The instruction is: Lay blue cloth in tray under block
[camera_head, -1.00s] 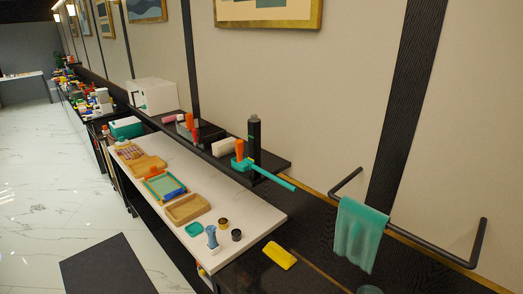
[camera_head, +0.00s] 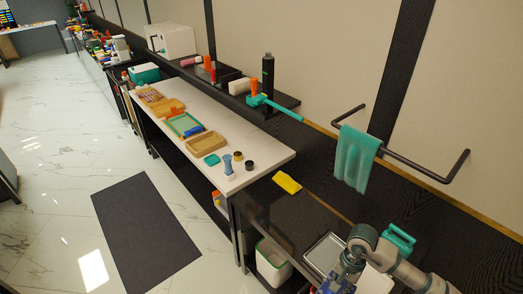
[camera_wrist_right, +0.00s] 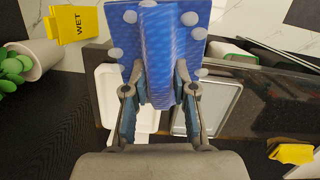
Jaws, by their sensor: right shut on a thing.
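My right gripper (camera_wrist_right: 160,85) is shut on a blue cloth with white dots (camera_wrist_right: 165,40), which hangs folded between the fingers. In the head view, the right arm comes in at the bottom right, and a bit of the blue cloth (camera_head: 328,288) shows at the lower edge. A grey metal tray (camera_head: 311,262) lies on the dark counter beside the arm; it also shows in the right wrist view (camera_wrist_right: 236,112), partly behind the gripper. A white tray (camera_wrist_right: 103,85) lies left of it there. I cannot make out a block in either tray. My left gripper is out of view.
A teal object with a handle (camera_head: 398,238) stands behind my right arm. A yellow cloth (camera_head: 287,183) lies on the dark counter, and a teal towel (camera_head: 355,158) hangs on a wall rail. A yellow wet sign (camera_wrist_right: 75,23) and a potted plant (camera_wrist_right: 15,68) show at the wrist view's left.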

